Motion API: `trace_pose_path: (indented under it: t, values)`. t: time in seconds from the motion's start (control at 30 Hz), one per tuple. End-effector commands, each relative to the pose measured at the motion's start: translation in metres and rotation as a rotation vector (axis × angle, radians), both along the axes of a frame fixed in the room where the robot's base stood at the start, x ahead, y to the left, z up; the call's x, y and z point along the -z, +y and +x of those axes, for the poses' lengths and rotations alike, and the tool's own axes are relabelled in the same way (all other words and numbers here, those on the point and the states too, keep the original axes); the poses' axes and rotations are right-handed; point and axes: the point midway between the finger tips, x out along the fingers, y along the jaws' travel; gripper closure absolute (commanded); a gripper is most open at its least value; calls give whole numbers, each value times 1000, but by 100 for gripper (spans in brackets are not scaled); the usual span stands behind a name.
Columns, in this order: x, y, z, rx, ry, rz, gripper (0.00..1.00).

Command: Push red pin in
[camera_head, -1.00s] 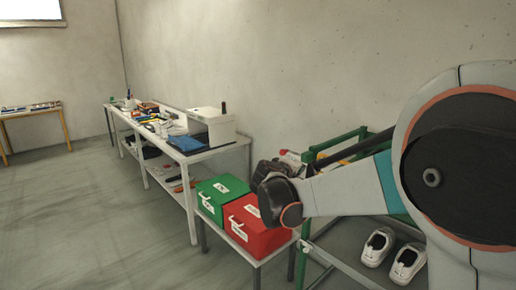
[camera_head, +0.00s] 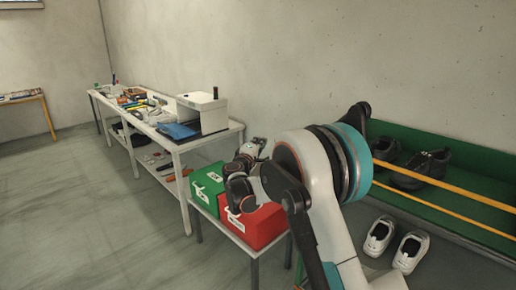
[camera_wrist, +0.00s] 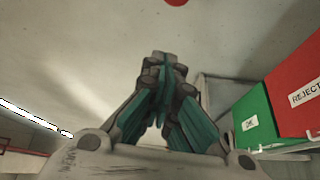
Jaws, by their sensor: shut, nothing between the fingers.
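My gripper (camera_wrist: 165,62) is shut and empty in the wrist view, its fingertips together in front of a blurred pale surface. In the head view the end of my arm is above the boxes, and its fingers are too small to make out. No red pin can be made out in the head view.
A green box (camera_head: 208,184) and a red box (camera_head: 262,226), labelled REJECT in the wrist view, stand on a low table beneath my arm. A white box-shaped machine (camera_head: 205,110) stands on the cluttered workbench (camera_head: 185,145). Shoes (camera_head: 410,250) are at the right. The left floor is clear.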

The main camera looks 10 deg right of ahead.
Motion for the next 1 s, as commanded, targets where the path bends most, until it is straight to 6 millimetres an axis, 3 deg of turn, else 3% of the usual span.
trace_pose_path:
  t: [0.27, 0.53, 1.0]
  values:
    - [-1, -26, 48, 2, 0, 0, 100]
    - [3, -48, 22, 1, 0, 0, 100]
    - [3, -52, 17, 1, 0, 1, 100]
